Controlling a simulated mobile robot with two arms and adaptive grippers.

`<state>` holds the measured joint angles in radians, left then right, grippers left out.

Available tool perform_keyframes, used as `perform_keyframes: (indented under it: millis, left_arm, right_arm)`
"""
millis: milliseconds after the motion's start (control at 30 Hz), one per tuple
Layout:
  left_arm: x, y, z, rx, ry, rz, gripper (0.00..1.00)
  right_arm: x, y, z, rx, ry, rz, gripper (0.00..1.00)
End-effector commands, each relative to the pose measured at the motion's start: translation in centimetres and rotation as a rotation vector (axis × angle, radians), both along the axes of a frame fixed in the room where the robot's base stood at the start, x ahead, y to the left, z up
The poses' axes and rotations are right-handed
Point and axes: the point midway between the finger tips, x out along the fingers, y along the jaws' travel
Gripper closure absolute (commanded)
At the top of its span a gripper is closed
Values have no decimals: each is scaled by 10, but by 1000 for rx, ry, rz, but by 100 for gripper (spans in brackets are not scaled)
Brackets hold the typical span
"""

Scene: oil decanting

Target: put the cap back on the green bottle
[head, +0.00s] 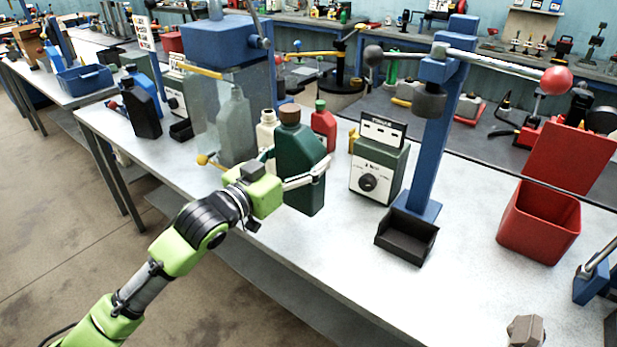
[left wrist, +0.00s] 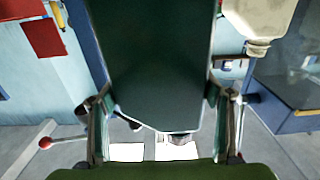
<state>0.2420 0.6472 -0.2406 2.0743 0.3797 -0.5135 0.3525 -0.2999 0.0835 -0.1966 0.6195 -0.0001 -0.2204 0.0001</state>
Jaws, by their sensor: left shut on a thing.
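The green bottle (head: 302,165) stands upright on the workbench in the head view, at the bench's front side. It also fills the middle of the left wrist view (left wrist: 150,60). A brown cap (head: 289,113) is at the top of the green bottle; I cannot tell whether it is fully seated. My left gripper (head: 297,170) is shut on the green bottle's body, one finger on each side. The fingers also show at both sides of the bottle in the left wrist view (left wrist: 163,120). My right gripper is not in view.
A red bottle (head: 323,126) and a cream bottle (head: 266,130) stand close behind the green bottle. A clear-walled blue-topped machine (head: 222,42) is to the left. A gauge box (head: 378,170) and a blue lever press (head: 433,140) stand to the right. A red bin (head: 540,222) is farther right.

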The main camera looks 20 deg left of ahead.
Motion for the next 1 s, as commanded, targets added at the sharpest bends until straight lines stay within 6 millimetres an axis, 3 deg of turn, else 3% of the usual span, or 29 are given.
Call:
perform_keyframes:
  millis: [100, 333, 800, 1000]
  left_arm:
    - [19, -1, -14, -3, -8, -1, 88]
    - [43, -2, -43, -2, -11, -2, 88]
    - [49, -2, -50, -3, -12, -2, 88]
    - [54, -3, -73, -3, -8, -2, 88]
  right_arm:
    - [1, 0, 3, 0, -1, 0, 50]
    - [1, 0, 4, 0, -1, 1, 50]
    - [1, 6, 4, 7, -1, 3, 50]
    - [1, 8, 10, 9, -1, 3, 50]
